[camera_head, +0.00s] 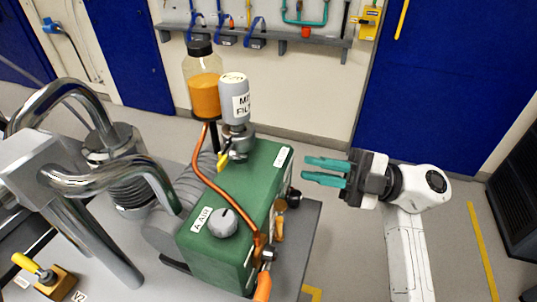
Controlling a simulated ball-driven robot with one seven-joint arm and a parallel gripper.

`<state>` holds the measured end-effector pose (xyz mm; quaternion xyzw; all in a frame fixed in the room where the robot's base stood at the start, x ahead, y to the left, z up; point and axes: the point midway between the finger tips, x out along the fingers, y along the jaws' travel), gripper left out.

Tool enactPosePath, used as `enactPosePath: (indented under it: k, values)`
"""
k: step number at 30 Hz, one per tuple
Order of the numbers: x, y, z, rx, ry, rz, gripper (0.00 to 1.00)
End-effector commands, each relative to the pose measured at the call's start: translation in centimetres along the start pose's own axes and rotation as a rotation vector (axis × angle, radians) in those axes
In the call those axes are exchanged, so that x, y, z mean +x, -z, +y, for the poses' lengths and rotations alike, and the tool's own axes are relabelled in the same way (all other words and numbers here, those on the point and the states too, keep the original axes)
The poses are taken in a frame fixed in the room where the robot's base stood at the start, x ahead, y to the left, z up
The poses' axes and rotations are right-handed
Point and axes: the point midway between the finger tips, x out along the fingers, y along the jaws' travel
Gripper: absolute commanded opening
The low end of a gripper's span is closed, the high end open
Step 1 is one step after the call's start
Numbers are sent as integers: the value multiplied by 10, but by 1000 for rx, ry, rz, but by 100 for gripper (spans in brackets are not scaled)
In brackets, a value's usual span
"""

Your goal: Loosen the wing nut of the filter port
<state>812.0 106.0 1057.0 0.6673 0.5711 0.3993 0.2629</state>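The grey canister filter (234,100), with a partly readable label "MI… FIL…", stands upright on the green pump (225,253). A metal clamp (238,143) sits at its foot. A yellow wing-shaped piece (223,158) sticks out of the clamp's lower left and looks like the wing nut; its thread is too small to see. My gripper (305,170) is to the right of the pump, with its two teal fingers pointing left. The fingers are apart with nothing between them. They are clear of the wing nut, with the pump's top between.
A copper pipe (213,177) runs across the pump's top beside the clamp. Thick metal pipes (110,170) crowd the left. A grey knob (223,222) is on the pump. Floor space is free around my arm.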

Motion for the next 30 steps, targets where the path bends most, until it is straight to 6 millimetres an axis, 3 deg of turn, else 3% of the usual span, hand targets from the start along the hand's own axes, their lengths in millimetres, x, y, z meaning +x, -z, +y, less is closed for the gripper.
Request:
enactPosePath:
  k: [5,15,21,30]
  values:
    - [13,1,-2,4,18,6,15]
    - [72,2,-2,3,16,7,15]
    - [98,2,-2,3,14,6,15]
    - [108,1,-3,2,13,3,15]
